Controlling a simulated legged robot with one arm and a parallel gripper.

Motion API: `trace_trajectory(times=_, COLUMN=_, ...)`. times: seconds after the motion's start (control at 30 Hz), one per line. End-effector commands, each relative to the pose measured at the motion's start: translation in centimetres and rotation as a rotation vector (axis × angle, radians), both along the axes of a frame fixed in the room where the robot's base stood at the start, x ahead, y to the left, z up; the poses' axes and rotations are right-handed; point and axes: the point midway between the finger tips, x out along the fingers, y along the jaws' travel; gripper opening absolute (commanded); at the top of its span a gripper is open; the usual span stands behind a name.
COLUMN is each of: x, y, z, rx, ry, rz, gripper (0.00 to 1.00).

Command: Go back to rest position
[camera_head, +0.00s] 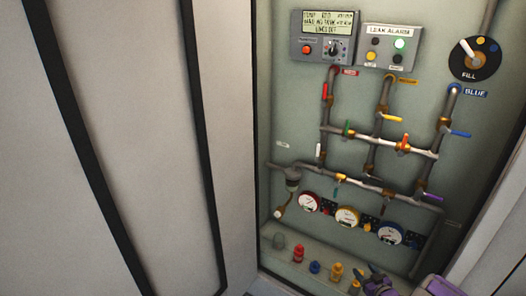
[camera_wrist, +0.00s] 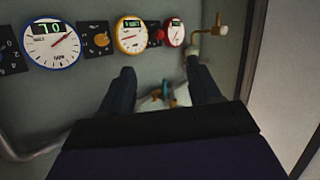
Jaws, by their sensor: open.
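My gripper (camera_head: 378,280) shows at the bottom right of the head view, low in front of the panel's lower ledge, with part of my purple arm behind it. In the wrist view my gripper (camera_wrist: 160,70) has its two dark fingers spread apart and pointing at the panel. No held object shows between them. A small teal valve lever (camera_wrist: 168,92) on a pipe shows in the gap between the fingers. I cannot tell how far it is from them. The exact rest position is not marked in either view.
The panel carries a red gauge (camera_head: 309,202), a yellow gauge (camera_head: 346,217) and a blue gauge (camera_head: 390,233). Pipes with coloured levers rise above, below a control box (camera_head: 324,36) and leak alarm box (camera_head: 389,46). Small coloured fittings, including a red one (camera_head: 298,254), line the ledge. A pale wall (camera_head: 90,150) stands left.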

Motion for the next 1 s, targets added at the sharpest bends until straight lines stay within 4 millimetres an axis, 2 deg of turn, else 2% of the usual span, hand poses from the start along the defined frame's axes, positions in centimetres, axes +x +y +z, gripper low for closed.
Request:
trace_trajectory(times=0.03, x=1.2, y=0.2, z=1.2, rx=-0.014, ry=0.019, rz=-0.011, gripper=0.62)
trace_trajectory(times=0.2, x=3.9, y=0.3, z=4.9, rx=-0.050, ry=0.106, rz=-0.060, gripper=0.62)
trace_trajectory(times=0.47, x=5.2, y=2.5, z=10.4, rx=-0.094, ry=0.256, rz=-0.123, gripper=0.62)
trace_trajectory(times=0.73, x=3.1, y=6.2, z=16.0, rx=-0.130, ry=0.428, rz=-0.180, gripper=0.62)
trace_trajectory(times=0.87, x=0.9, y=8.1, z=18.5, rx=-0.141, ry=0.514, rz=-0.204, gripper=0.62)
trace_trajectory(times=1.0, x=-2.1, y=10.0, z=20.8, rx=-0.148, ry=0.609, rz=-0.226, gripper=0.62)
